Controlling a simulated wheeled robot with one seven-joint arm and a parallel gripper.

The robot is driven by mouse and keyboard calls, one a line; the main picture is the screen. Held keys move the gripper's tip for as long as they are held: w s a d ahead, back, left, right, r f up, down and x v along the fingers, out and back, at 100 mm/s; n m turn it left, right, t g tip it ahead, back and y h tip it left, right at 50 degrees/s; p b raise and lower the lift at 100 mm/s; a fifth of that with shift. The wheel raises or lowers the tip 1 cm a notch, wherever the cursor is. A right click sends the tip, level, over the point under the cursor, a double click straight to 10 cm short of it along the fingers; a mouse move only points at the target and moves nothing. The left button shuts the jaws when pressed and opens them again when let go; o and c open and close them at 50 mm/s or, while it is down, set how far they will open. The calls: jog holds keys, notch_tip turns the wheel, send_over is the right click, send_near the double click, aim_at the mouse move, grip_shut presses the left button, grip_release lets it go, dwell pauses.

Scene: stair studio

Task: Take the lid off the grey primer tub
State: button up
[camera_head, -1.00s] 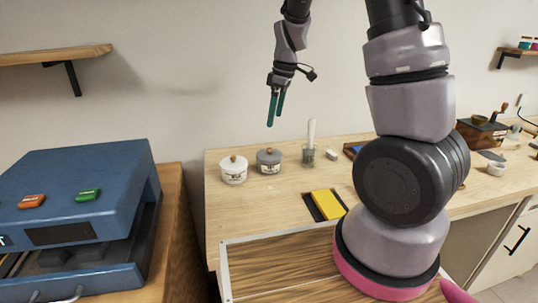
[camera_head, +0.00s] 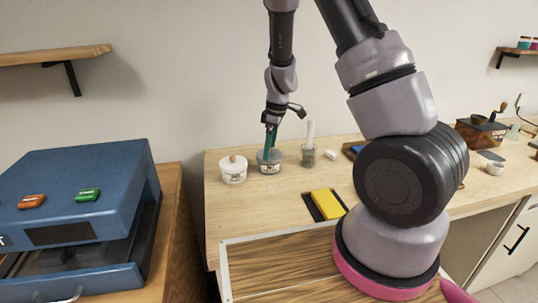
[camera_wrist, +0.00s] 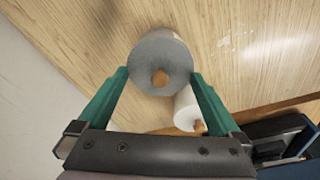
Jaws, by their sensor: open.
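The grey primer tub (camera_head: 270,166) stands on the wooden worktop, with its grey lid and wooden knob under my gripper (camera_head: 269,143). In the wrist view the grey lid (camera_wrist: 160,55) fills the gap between my green fingertips (camera_wrist: 160,78), and its wooden knob (camera_wrist: 160,77) lies midway between them. My gripper is open, pointing down, with a finger on either side of the knob. Whether the fingers touch the lid is not clear. In the head view my fingers partly hide the lid and knob.
A white lidded tub (camera_head: 233,172) stands close at the left of the grey one. A glass jar (camera_head: 308,156) with a pale stick stands at its right. A yellow block (camera_head: 327,203) lies nearer on a dark tray. A blue press (camera_head: 75,220) stands at the left.

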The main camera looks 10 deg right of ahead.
grip_shut()
jog(key=shift+s+f, duration=0.1)
dwell(0.4)
